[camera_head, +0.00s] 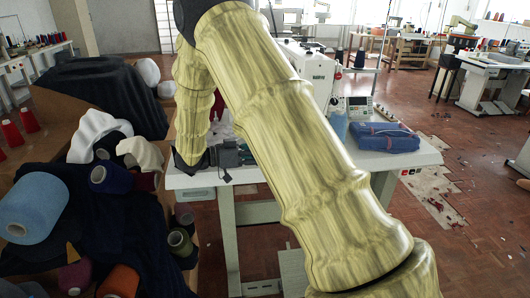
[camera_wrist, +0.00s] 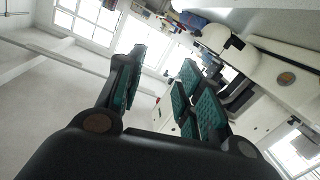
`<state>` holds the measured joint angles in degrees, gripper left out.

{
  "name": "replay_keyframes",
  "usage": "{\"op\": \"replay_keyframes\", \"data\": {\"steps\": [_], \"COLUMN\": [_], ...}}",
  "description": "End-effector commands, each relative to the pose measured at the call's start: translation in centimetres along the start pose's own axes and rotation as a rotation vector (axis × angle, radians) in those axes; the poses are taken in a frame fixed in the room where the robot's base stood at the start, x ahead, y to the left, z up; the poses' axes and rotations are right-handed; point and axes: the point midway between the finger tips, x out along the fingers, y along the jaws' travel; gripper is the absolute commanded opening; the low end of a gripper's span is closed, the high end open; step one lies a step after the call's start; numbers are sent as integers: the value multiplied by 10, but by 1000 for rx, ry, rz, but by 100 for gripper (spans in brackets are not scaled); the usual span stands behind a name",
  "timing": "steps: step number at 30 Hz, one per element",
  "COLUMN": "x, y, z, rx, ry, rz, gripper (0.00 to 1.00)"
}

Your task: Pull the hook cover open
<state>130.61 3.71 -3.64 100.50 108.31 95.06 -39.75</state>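The white sewing machine (camera_head: 308,62) stands on a white table, partly hidden behind my arm in the head view. Its pale body (camera_wrist: 285,85) fills the right side of the wrist view, with a round brown disc on it. I cannot make out the hook cover for certain in either view. My gripper (camera_head: 240,155) is just above the table's left end, near the machine's lower part. In the wrist view my gripper (camera_wrist: 158,92) has its teal-padded fingers spread apart, with nothing held between them. Whether a finger touches the machine is unclear.
A folded blue cloth bundle (camera_head: 384,137) and a control box (camera_head: 358,107) are on the white table (camera_head: 425,156) to the right. Yarn cones, such as a light blue one (camera_head: 35,207), and dark fabric crowd the left. Open floor lies at the right.

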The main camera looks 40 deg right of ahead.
Motion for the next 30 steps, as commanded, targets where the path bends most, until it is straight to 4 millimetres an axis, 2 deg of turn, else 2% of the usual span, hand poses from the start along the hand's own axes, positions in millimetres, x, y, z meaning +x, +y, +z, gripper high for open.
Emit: {"op": "replay_keyframes", "data": {"steps": [9, 30], "x": [-14, -14], "y": [-10, -13], "z": [5, 6], "rx": [-9, -12], "ry": [4, 7], "rz": [2, -2], "gripper": [36, 36]}}
